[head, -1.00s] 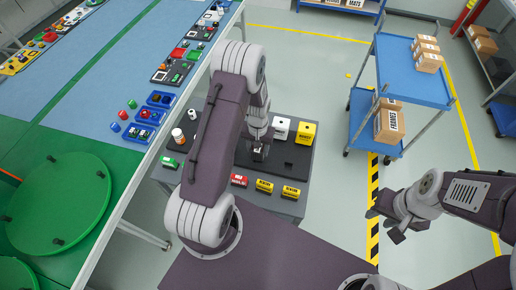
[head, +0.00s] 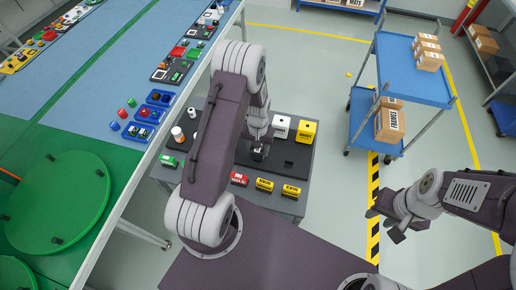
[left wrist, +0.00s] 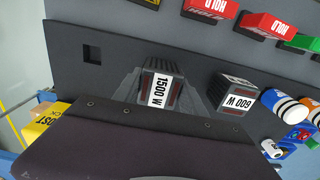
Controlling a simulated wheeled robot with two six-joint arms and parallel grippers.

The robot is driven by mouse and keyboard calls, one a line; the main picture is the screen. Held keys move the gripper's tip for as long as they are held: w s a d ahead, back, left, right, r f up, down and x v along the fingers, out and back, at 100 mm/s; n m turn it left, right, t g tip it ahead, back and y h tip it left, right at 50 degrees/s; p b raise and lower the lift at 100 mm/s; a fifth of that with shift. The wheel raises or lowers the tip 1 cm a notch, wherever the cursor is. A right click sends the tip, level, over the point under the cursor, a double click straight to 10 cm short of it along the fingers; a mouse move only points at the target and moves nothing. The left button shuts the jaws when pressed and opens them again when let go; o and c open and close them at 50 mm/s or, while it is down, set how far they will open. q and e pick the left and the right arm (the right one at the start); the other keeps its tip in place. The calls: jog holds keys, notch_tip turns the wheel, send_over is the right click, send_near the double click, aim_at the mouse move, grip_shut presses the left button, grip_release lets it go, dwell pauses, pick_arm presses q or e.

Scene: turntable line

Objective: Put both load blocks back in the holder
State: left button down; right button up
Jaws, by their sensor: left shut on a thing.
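My left gripper (left wrist: 158,92) is shut on a dark load block labelled 1500 W (left wrist: 160,89), with one finger on each side of it. In the head view the left gripper (head: 259,151) is over the dark holder board (head: 289,150). A second dark block labelled 600 W (left wrist: 236,93) stands beside the held one in the left wrist view; my arm hides it in the head view. The holder board (left wrist: 115,75) shows an empty square slot (left wrist: 91,53). Whether the 1500 W block touches the board is hidden. My right gripper (head: 386,223) is open, empty and away from the table.
Red (head: 239,179) and yellow blocks (head: 264,185) line the grey table's near edge. A green turntable (head: 58,200) is left; a blue cart (head: 405,75) is right.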

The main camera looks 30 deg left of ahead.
pick_arm(q)
jog(key=shift+f+b, duration=0.55)
jog(key=shift+f, duration=0.2)
jog(key=c, duration=0.6)
grip_release()
jog(key=shift+r, duration=0.1)
jog(key=shift+r, duration=0.35)
notch_tip(320, 180, up, 8)
jog(key=shift+r+b, duration=0.1)
jog(key=shift+b, duration=0.7)
